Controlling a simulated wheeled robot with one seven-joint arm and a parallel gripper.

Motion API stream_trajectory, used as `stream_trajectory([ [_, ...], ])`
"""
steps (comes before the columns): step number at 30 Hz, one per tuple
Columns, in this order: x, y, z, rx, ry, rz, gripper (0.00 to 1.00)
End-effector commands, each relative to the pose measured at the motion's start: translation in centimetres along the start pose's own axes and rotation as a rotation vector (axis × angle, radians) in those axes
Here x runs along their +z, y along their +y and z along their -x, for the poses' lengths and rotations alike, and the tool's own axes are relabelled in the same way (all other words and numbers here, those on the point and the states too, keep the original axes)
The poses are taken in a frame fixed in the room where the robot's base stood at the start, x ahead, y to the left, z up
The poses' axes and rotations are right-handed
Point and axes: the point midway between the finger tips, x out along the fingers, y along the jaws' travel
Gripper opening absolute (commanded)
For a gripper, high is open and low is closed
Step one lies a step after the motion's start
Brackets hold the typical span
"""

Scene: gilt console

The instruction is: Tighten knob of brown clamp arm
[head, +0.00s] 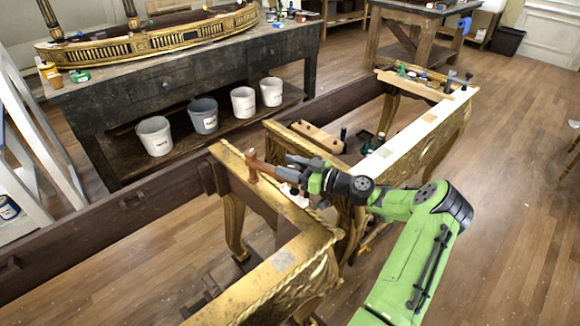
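The brown clamp arm (268,168) lies over the left gilt console frame (230,160), near its back corner. An upright reddish-brown post, which looks like its knob (252,158), stands at the arm's left end. My gripper (293,163), dark grey on my green arm, comes in from the right at the clamp arm's right end. Its fingers are small and overlap the clamp in this view. I cannot tell whether they touch it, or whether they are open or shut.
Another dark clamp (455,78) sits at the far end of the right gilt frame (425,125). A dark beam (100,240) runs behind the left frame. A workbench (180,78) with several buckets (203,115) below stands behind.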

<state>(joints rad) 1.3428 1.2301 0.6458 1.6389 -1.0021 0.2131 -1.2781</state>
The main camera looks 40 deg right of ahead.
Motion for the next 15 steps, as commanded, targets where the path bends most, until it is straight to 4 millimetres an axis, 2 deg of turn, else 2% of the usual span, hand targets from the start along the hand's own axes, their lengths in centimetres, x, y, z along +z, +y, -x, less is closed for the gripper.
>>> stream_trajectory([
  [8, 0.09, -0.03, 0.03, 0.016, -0.001, -0.001, 0.17],
  [15, 0.26, 0.04, 0.02, 0.122, -0.002, 0.0, 0.17],
])
